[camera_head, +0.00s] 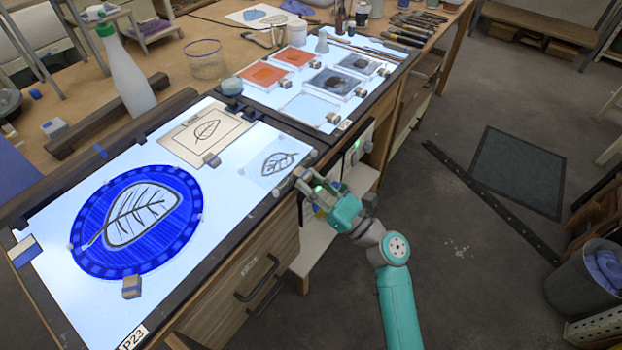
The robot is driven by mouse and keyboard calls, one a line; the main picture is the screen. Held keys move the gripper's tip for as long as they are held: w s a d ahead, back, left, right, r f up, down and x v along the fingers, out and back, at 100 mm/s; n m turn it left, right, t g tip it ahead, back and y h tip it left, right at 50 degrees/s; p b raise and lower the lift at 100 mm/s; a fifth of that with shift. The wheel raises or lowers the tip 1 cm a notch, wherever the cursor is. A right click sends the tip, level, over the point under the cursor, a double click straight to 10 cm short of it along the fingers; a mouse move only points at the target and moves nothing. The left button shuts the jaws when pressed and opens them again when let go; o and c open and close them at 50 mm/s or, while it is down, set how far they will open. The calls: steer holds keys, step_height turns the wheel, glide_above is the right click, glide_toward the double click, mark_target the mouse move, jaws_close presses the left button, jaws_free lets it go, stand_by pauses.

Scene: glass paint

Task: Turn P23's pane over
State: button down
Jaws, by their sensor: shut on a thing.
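P23's round blue pane (190,215) lies flat on the lit white light table (225,285), whose corner label reads P23 (132,338). The pane has a dark-veined pale leaf in its middle and a patterned blue rim. My gripper (316,188) is well to the right of the pane, apart from it, at the table's front right edge. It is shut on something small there. The fingers hide it, and I cannot tell what it is.
Small blocks (131,288) stand by the pane. A leaf drawing (205,133) and a leaf sheet (277,163) lie behind and right. A white bottle (126,73) stands at the back. A second lit table (262,98) holds coloured tiles.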

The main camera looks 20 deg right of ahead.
stand_by(0.3)
steer(key=shift+c, duration=1.4)
jaws_free()
steer(key=shift+s, duration=0.1)
steer(key=s+d, duration=0.3)
steer(key=s, duration=0.2)
steer(key=shift+d, duration=0.4)
stand_by(0.5)
